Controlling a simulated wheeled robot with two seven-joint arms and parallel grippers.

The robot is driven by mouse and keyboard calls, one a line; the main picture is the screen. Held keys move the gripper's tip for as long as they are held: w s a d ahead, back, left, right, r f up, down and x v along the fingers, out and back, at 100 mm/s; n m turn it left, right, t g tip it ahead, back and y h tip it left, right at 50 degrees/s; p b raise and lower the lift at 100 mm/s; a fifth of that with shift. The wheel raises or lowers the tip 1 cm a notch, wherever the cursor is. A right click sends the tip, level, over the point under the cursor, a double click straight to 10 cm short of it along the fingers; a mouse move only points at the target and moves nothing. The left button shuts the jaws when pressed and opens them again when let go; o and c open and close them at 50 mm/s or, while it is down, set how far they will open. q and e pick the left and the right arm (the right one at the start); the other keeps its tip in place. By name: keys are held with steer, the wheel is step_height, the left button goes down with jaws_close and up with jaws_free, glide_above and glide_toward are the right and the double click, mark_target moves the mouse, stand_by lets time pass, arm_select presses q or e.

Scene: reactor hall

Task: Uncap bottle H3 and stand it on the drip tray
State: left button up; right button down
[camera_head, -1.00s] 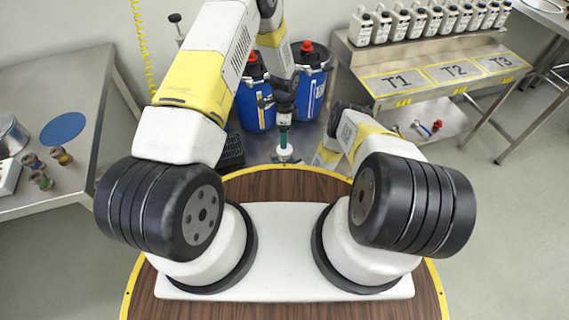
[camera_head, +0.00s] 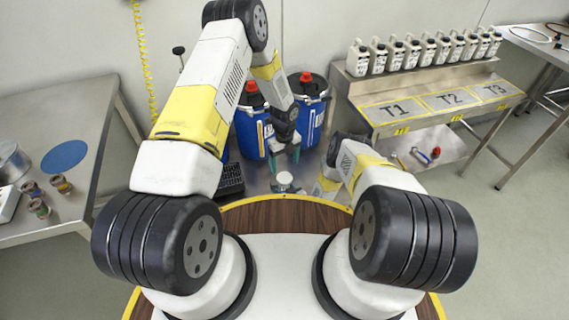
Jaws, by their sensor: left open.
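My left gripper (camera_head: 285,155) is open above the metal bench, pointing down with its green-blue fingers apart. Nothing shows between them. A small white round thing (camera_head: 284,180) is just below the fingers on the bench; I cannot tell whether it is a bottle top or a fixture. A black gridded tray (camera_head: 231,178), possibly the drip tray, is left of the gripper, partly hidden by my left arm. My right gripper's fingers are hidden.
Two blue drums with red caps (camera_head: 250,130) (camera_head: 310,100) stand close behind the left gripper. A bench marked T1, T2, T3 (camera_head: 438,102) is at right, with small tools on its lower shelf. A grey table (camera_head: 100,130) is at left.

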mark_target(285, 177)
arm_select(q)
steer(key=shift+m, duration=1)
steer(key=shift+f, duration=0.25)
step_height(285, 177, down, 8)
steer(key=shift+r, duration=0.25)
steer(key=shift+c, duration=0.3)
